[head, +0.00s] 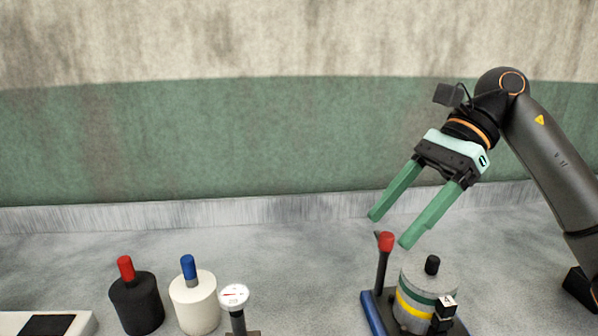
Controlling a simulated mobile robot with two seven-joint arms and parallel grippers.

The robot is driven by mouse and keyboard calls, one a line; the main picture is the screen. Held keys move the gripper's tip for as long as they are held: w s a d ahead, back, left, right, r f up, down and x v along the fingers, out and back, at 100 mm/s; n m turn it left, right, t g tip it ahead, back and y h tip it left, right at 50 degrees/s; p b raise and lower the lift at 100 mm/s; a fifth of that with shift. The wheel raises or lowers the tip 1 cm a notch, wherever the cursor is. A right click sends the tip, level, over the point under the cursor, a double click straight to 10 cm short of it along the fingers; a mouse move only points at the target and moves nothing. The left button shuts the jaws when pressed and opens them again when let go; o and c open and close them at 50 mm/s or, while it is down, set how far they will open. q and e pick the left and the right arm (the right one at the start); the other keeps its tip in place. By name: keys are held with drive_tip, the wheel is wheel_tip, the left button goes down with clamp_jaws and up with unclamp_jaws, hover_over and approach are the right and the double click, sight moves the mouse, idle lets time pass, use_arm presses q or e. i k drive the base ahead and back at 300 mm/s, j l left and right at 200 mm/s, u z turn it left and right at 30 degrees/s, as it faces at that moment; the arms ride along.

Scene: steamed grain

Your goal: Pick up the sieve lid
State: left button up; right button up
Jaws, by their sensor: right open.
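A round grey stack (425,295) with dark green and yellow bands stands at the lower right on a blue base. Its grey top, which looks like the sieve lid (415,270), carries a short black knob (432,265). My right gripper (390,229) is open and empty, its two green fingers pointing down and left. The fingertips are above and left of the black knob in the picture, apart from the lid. My left gripper is out of view.
A lever with a red tip (386,241) stands on the blue base (371,313), left of the stack. A black container (137,303) with a red knob, a white container (195,303) with a blue knob and a dial gauge (234,297) stand further left. The surface behind is clear.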

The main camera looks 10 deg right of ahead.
sight(430, 275)
drive_tip(key=k, duration=1)
